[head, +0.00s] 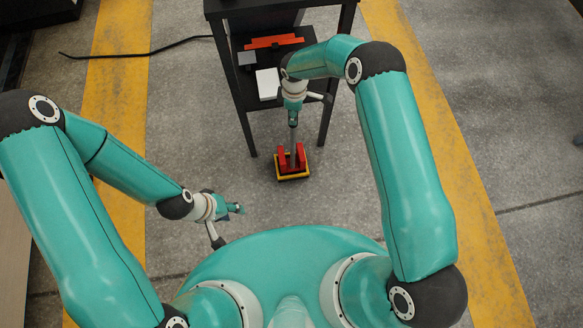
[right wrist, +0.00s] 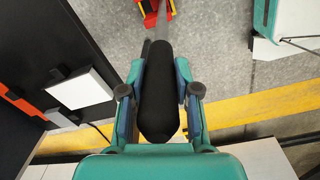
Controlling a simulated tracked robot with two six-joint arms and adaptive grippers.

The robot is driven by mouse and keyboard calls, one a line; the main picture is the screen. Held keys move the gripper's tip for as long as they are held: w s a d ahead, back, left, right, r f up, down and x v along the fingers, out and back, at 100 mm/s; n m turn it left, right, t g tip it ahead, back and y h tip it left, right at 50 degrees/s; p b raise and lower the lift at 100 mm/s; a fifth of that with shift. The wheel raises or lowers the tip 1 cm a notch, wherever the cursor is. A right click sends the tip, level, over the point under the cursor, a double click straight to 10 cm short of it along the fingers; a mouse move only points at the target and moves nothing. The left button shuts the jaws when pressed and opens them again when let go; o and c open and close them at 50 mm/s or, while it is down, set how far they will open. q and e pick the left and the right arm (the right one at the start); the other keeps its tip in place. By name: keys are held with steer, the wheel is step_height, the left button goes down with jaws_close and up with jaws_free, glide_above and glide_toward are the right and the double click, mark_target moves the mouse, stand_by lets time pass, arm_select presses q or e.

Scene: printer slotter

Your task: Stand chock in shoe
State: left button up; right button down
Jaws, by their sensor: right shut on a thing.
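The shoe looks to be the yellow base (head: 293,177) with red uprights (head: 282,160) on the floor in front of the dark stand; red parts also show at the top of the right wrist view (right wrist: 150,5). My right gripper (head: 293,122) is above it, shut on a black rounded handle (right wrist: 157,90) with a grey shaft (right wrist: 159,28), which I take to be the chock. The shaft points down and its low end appears between the red uprights; how deep is hidden. My left gripper (head: 236,208) hangs empty over the floor, left of the shoe; its jaw opening is too small to judge.
The dark stand (head: 243,110) behind holds a white block (head: 267,84), a grey block (head: 247,59) and an orange-red bar (head: 273,42) on its shelf. A black cable (head: 140,54) lies at the back left. Floor around the shoe is clear.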

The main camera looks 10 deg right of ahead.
steer(key=shift+w+f+b, duration=0.2)
steer(key=shift+f+b, duration=1.55)
steer(key=shift+b, duration=0.1)
steer(key=c, duration=1)
jaws_free()
steer(key=shift+o, duration=1.3)
steer(key=shift+s, duration=0.1)
steer(key=shift+f, duration=0.1)
